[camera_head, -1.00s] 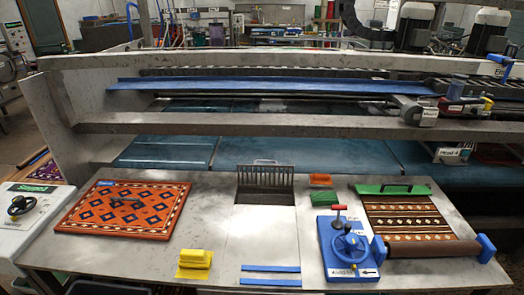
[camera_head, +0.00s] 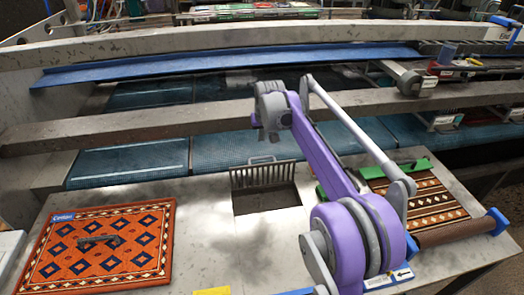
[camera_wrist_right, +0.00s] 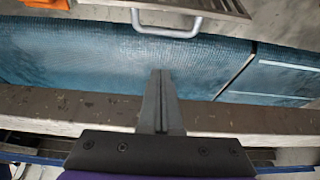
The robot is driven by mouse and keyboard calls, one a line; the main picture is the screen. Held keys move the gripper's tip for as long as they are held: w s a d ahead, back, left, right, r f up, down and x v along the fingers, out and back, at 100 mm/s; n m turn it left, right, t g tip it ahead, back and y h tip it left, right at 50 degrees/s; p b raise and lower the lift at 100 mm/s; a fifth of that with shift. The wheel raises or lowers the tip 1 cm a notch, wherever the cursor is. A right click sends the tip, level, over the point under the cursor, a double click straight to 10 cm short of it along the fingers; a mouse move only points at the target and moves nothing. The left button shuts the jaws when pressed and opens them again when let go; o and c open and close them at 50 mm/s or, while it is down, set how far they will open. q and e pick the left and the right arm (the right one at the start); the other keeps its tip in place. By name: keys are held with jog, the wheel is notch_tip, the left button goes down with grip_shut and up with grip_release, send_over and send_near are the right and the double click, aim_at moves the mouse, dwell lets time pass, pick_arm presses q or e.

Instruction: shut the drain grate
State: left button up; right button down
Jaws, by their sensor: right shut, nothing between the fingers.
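The drain grate (camera_head: 262,177) is a slotted metal grate standing up, open, at the back edge of its dark rectangular opening (camera_head: 268,201) in the steel table. Its bar handle is at the top edge. In the right wrist view the handle (camera_wrist_right: 166,30) and part of the grate (camera_wrist_right: 215,6) show at the top. My right gripper (camera_head: 272,136) hangs above and behind the grate in the head view. Its closed fingertips (camera_wrist_right: 163,76) are over the blue mesh, apart from the handle and holding nothing. My left gripper is not in view.
An orange patterned rug sample (camera_head: 105,245) lies at left. A brown patterned rug (camera_head: 420,196) with a roller (camera_head: 455,231) is at right. A grey rail (camera_head: 130,133) crosses behind the table. My right arm hides much of the blue device at the front.

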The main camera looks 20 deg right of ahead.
aim_at(262, 171)
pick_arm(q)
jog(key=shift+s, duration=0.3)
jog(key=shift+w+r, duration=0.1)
pick_arm(e)
jog(key=d+x, duration=0.1)
jog(key=x, duration=0.9)
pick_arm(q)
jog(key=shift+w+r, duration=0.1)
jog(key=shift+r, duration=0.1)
pick_arm(e)
jog(key=shift+s+a+r, duration=0.15)
jog(key=shift+s+a, duration=0.1)
jog(key=shift+s, duration=0.35)
jog(key=shift+s+a+r, duration=0.2)
jog(key=shift+s, duration=0.35)
jog(key=shift+s+a+r, duration=0.15)
jog(key=shift+s+a, duration=0.1)
jog(key=shift+s, duration=0.35)
jog(key=shift+d, duration=0.1)
